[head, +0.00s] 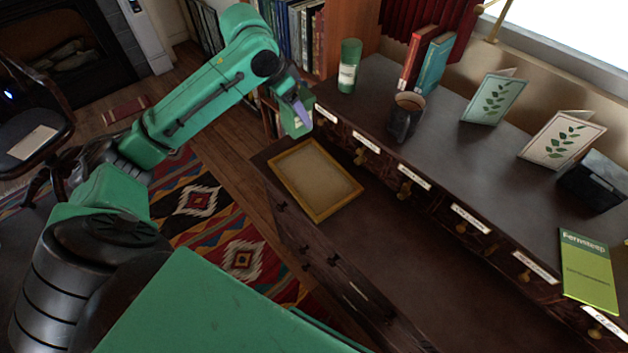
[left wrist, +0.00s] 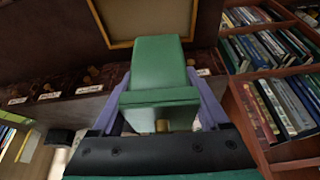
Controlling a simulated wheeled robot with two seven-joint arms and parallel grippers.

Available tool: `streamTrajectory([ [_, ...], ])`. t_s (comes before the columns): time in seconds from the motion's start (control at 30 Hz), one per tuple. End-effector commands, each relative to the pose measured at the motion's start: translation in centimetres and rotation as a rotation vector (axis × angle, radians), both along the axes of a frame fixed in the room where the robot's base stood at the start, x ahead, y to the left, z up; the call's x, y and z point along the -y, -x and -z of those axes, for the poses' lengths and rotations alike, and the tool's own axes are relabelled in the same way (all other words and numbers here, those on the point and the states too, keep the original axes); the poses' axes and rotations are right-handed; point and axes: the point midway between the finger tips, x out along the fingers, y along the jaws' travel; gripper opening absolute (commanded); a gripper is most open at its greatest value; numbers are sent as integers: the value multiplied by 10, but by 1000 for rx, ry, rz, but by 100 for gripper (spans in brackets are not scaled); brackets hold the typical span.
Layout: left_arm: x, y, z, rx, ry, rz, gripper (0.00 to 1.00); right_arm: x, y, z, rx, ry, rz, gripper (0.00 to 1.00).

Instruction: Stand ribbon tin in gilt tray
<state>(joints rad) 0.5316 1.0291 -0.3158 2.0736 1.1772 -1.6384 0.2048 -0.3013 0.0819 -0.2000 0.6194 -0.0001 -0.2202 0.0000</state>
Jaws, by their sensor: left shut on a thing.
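The ribbon tin appears to be the green box-shaped thing (left wrist: 158,72) between my left gripper's purple fingers (left wrist: 160,118) in the left wrist view. In the head view, the tin (head: 292,124) is partly hidden by my left gripper (head: 302,112), which is shut on it. The gilt tray (head: 290,192), a shallow rectangle with a golden rim and a beige floor, lies empty on the lower desk surface. The held tin is beyond the tray's far edge in the head view and appears raised. The tray's rim (left wrist: 117,45) also shows in the left wrist view. My right gripper is not in view.
On the upper ledge stand a green cylinder (head: 348,68), a dark mug (head: 404,118), upright books (head: 432,66), two cards (head: 494,98), a dark box (head: 596,180) and a green book (head: 588,272). Labelled drawers line its front. The desk right of the tray is clear.

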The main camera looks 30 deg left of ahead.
Motion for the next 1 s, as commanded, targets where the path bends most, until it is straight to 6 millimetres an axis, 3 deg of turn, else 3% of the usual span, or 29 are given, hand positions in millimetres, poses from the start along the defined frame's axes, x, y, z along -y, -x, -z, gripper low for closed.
streamTrajectory([
  [0.17,-3,-1,4,-6,0,10,20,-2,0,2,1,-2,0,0],
  [0.7,-2,0,126,-6,3,9,20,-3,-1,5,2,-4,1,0],
  [1.0,-2,0,170,-6,1,10,20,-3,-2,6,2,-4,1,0],
])
